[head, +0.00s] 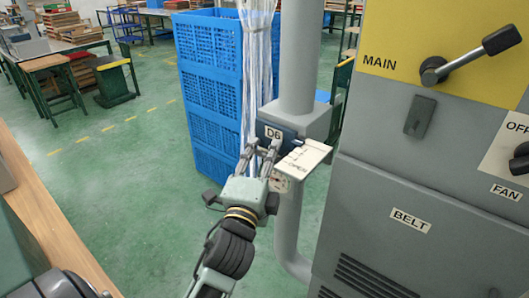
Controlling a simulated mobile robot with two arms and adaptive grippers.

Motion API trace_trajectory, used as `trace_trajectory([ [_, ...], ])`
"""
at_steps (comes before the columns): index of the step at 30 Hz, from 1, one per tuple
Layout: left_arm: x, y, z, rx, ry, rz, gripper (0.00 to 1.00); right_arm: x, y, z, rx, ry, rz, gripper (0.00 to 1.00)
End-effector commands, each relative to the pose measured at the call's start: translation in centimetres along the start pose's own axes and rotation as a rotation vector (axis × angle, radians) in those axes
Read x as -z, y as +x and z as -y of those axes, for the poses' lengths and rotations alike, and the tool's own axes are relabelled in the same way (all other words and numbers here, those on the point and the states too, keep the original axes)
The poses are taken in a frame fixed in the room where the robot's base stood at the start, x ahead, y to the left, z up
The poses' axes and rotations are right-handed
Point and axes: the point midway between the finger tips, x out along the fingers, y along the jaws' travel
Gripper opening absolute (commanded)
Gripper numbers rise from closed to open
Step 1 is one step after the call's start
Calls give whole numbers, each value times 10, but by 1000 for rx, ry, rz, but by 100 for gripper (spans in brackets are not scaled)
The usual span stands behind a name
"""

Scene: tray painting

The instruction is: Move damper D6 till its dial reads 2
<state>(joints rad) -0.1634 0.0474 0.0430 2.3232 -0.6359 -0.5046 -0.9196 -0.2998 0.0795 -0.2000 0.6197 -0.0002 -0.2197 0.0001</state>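My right gripper is not in view.
A grey machine cabinet (380,165) with MAIN, BELT and FAN labels and a large lever (470,57) stands close on the right. Stacked blue crates (208,90) stand behind the pipe. A wooden-topped bench (50,235) edges the left. Green floor between is clear.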

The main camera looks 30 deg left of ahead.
Motion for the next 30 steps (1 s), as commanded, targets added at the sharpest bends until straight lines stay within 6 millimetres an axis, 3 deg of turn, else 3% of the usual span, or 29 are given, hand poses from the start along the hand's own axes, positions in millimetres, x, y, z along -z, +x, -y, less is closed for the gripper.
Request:
trace_trajectory([
  [8,0,2,0,0,0,0,29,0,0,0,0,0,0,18],
  [18,0,2,0,0,-1,0,0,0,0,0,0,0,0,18],
  [30,0,2,-1,-3,-3,0,0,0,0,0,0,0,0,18],
])
